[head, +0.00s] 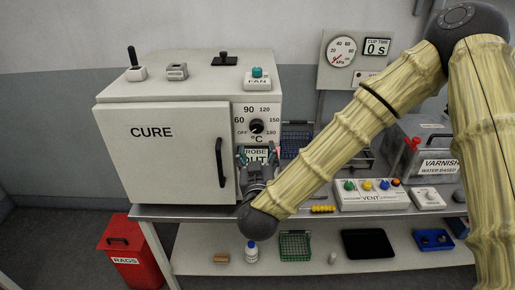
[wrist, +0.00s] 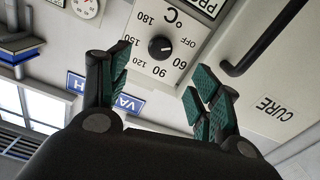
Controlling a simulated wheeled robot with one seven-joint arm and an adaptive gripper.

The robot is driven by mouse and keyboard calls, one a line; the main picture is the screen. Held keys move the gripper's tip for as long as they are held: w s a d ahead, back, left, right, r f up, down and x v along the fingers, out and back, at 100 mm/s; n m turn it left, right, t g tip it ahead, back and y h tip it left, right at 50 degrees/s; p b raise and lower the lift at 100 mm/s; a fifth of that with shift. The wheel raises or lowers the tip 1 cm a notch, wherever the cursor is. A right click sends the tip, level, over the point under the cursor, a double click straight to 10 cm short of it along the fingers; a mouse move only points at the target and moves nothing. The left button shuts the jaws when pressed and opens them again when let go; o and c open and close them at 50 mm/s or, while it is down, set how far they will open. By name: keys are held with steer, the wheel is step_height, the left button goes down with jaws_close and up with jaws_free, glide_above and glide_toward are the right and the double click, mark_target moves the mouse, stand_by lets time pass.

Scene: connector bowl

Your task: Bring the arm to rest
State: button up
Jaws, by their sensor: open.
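My arm reaches from the right of the head view down to the front of the white cabinet marked CURE. My gripper (head: 256,158) points up at the cabinet's control panel, just below the temperature dial (head: 256,127). In the wrist view my gripper (wrist: 160,88) has its two green-padded fingers spread apart with nothing between them. The dial (wrist: 160,47) shows beyond the fingertips, upside down. I cannot tell whether a finger touches the panel.
The cabinet door (head: 170,160) with its black handle (head: 220,162) is shut. The bench holds a VENT button box (head: 372,196) and a varnish container (head: 425,150). A lower shelf carries a green basket (head: 295,246) and a bottle (head: 252,253). A red RAGS bin (head: 131,255) stands left.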

steer(key=shift+s, duration=0.15)
steer(key=s+d+f+g+y+b, duration=0.1)
steer(key=s+d+f+g, duration=0.2)
steer(key=f, duration=0.9)
steer(key=s+d+f+g+b, duration=0.1)
steer(key=s+f+g+b, duration=0.15)
steer(key=s+f, duration=0.6)
steer(key=s+d+f+g+y+b, duration=0.1)
steer(key=s+d+f+g, duration=0.15)
steer(key=f, duration=1.15)
steer(key=s+d+f+g+b, duration=0.1)
steer(key=s+d+f+g, duration=0.2)
steer(key=s+d+f, duration=0.2)
steer(key=s+d+f+m+g+h+b, duration=0.1)
steer(key=s+d+f+g, duration=0.2)
steer(key=s, duration=0.8)
steer(key=s+d+f+m+g+h+b, duration=0.1)
steer(key=s+d+f+g, duration=0.3)
steer(key=s+d+f, duration=0.3)
step_height(320, 180, down, 2)
steer(key=shift+s+d+f, duration=0.1)
steer(key=shift+s+d, duration=0.3)
steer(key=shift+s, duration=0.4)
